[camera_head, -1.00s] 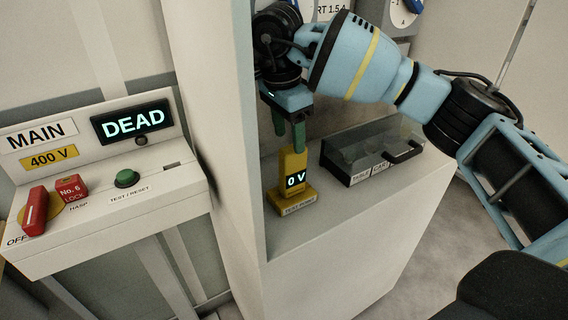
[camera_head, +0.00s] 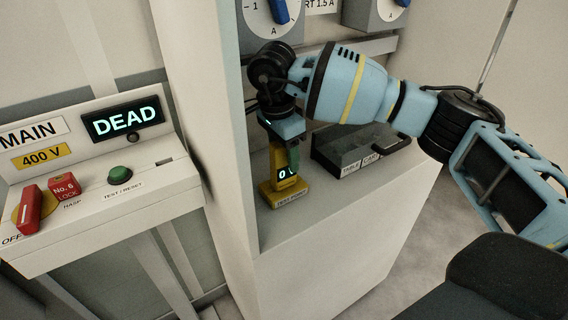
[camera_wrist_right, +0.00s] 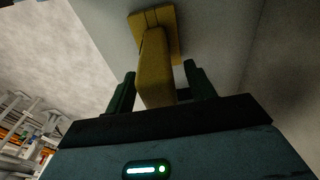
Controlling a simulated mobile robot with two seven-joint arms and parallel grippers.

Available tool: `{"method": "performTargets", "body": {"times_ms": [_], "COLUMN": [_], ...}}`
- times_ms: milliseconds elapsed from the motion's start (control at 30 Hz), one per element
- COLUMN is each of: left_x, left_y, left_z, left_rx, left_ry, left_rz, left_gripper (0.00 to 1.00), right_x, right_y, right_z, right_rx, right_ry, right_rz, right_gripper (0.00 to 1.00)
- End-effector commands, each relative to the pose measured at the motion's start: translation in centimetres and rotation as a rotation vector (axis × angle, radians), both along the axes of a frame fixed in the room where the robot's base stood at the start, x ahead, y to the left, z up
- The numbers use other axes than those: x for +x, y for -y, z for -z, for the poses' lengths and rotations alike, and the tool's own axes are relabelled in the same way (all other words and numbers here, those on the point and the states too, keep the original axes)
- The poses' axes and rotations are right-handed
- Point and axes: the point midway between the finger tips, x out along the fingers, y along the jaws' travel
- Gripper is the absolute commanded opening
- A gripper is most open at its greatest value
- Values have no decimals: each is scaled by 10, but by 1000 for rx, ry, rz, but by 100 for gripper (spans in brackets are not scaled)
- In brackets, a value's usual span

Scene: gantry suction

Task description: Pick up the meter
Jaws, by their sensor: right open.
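The yellow meter (camera_head: 283,181) stands upright on its yellow base, marked test point, on the grey shelf. Its small display is partly covered by a green finger, and only a 0 can be read. My right gripper (camera_head: 284,157) is lowered over the meter from above, its green fingers around the meter's upper part. My left gripper is not in view.
A dark tray (camera_head: 345,158) with label cards sits right of the meter on the shelf (camera_head: 330,200). The cabinet wall (camera_head: 205,130) rises on the left. A panel (camera_head: 130,185) with a DEAD display (camera_head: 122,119), red lock and green button stands farther left. Dials are above.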

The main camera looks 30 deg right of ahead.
Motion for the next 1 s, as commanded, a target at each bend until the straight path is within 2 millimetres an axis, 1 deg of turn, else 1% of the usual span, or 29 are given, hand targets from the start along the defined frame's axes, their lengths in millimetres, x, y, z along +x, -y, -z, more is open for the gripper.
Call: {"method": "performTargets", "body": {"times_ms": [100, 300, 333, 700, 733, 767, 1000], "left_x": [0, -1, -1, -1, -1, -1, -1], "left_y": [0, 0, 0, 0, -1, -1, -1], "left_z": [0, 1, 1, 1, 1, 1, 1], "left_rx": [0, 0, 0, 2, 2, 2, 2], "left_ry": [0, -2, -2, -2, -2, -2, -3], "left_rz": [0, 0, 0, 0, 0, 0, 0], "left_gripper": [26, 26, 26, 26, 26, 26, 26], "right_x": [0, 0, 0, 0, 0, 0, 0], "right_y": [1, 1, 1, 1, 1, 1, 1], "right_z": [7, 8, 8, 7, 7, 7, 4], "right_rx": [0, 0, 0, 0, 0, 1, 1], "right_ry": [-1, -1, -1, -1, -1, 0, 1], "right_rz": [0, -1, -1, -1, -1, -1, 0], "right_gripper": [55, 55, 53, 5, 2, 0, 0]}}
